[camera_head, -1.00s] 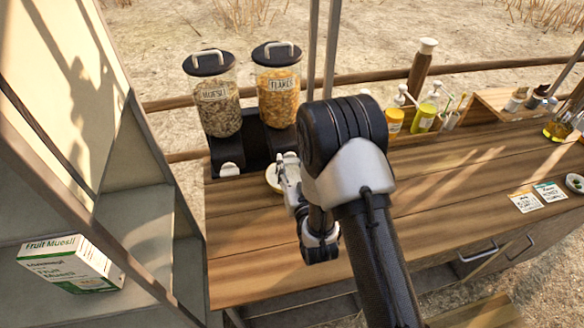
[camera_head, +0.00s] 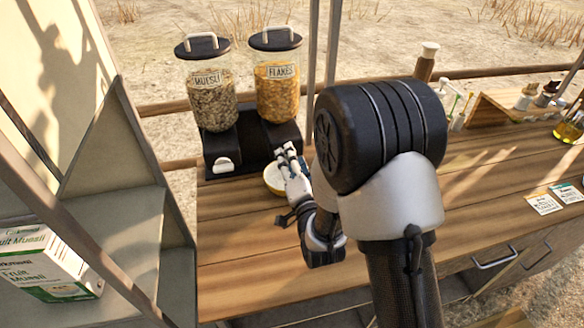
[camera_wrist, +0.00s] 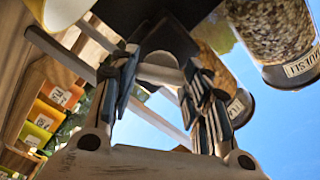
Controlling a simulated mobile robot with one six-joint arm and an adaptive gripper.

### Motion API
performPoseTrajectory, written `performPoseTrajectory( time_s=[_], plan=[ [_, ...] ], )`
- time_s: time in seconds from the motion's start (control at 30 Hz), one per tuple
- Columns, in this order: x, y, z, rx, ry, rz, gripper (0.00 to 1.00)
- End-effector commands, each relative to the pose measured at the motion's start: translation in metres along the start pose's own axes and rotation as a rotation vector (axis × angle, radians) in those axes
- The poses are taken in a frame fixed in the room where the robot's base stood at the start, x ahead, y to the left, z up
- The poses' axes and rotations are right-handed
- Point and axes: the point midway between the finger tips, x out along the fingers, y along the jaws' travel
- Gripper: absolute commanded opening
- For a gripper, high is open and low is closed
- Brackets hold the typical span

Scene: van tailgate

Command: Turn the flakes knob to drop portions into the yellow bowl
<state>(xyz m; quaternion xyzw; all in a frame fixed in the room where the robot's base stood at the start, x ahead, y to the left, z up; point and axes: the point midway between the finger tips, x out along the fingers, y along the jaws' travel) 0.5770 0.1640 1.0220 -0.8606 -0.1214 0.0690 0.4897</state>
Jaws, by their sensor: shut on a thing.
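The flakes dispenser (camera_head: 277,92), a clear jar of orange flakes with a black lid, stands on a black base at the back of the counter. My gripper (camera_head: 287,152) is at the front of its base, and its fingers mostly cover the flakes knob there. In the wrist view my gripper (camera_wrist: 160,78) is shut on the pale flakes knob (camera_wrist: 160,73). The yellow bowl (camera_head: 272,180), pale inside, sits on the counter below the gripper, partly hidden by it. The bowl also shows at the upper left of the wrist view (camera_wrist: 62,10).
The muesli dispenser (camera_head: 211,100) with its white knob (camera_head: 222,164) stands just left of the flakes. A brown bottle (camera_head: 426,62) and a wooden rack (camera_head: 500,108) are to the right. Two cards (camera_head: 555,198) lie on the right counter. A muesli box (camera_head: 45,262) sits on the left shelf.

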Motion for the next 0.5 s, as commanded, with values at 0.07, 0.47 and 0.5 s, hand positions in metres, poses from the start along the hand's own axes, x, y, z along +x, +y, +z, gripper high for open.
performPoseTrajectory(
  time_s=[0.07,0.47,0.5],
  plan=[
    [0.0008,-0.0005,-0.0006,0.070,0.003,-0.004,0.19],
    [0.0010,-0.0017,-0.0014,0.385,0.002,-0.005,0.19],
    [0.0010,-0.0016,-0.0014,0.408,0.002,-0.005,0.19]
  ],
)
